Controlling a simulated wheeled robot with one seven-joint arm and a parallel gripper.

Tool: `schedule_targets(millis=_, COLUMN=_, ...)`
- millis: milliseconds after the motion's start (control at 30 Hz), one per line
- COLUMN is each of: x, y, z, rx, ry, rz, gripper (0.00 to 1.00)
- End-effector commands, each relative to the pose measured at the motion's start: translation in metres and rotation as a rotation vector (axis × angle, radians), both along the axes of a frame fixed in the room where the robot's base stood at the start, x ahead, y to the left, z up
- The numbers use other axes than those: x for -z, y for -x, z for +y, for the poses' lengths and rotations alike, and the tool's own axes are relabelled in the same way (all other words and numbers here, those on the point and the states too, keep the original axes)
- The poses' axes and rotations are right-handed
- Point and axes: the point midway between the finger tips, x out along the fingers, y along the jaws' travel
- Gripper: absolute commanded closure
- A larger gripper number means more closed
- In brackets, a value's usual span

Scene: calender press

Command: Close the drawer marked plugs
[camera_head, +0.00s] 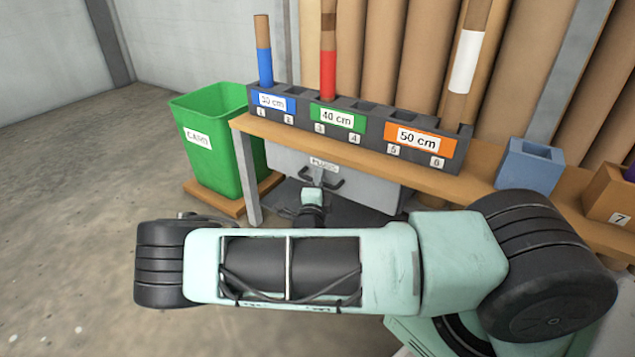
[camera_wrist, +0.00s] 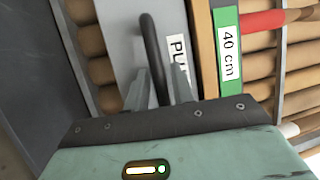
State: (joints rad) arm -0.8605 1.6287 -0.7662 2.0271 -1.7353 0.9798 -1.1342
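The grey drawer (camera_head: 375,186) with a white label reading PLUGS (camera_head: 323,163) is under the front of the wooden bench. How far it stands out from the bench is hard to tell. Its dark bar handle (camera_head: 336,183) is on the front, below the label. In the wrist view the handle (camera_wrist: 150,38) crosses the grey drawer front (camera_wrist: 117,30), beside the partly hidden label (camera_wrist: 177,58). My gripper (camera_wrist: 160,85) is at the handle, its two fingers apart on either side of the bar. Whether either finger touches it is unclear. My arm hides part of the area below the drawer.
On the bench (camera_head: 478,186) stands a dark rack (camera_head: 375,131) marked 30, 40 and 50 cm, holding several tubes. A blue box (camera_head: 530,166) and a brown box (camera_head: 607,196) sit to the right. A green bin (camera_head: 215,150) stands left; the floor further left is clear.

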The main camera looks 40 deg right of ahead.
Motion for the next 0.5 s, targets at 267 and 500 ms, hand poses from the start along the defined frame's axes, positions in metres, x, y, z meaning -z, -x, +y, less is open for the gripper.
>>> schedule_targets(millis=267, x=0.002, y=0.001, z=0.001, rx=0.000, ry=-0.002, rz=0.003, gripper=0.66)
schedule_targets(millis=500, x=0.002, y=0.016, z=0.019, rx=-0.004, ry=-0.003, rz=0.003, gripper=0.66)
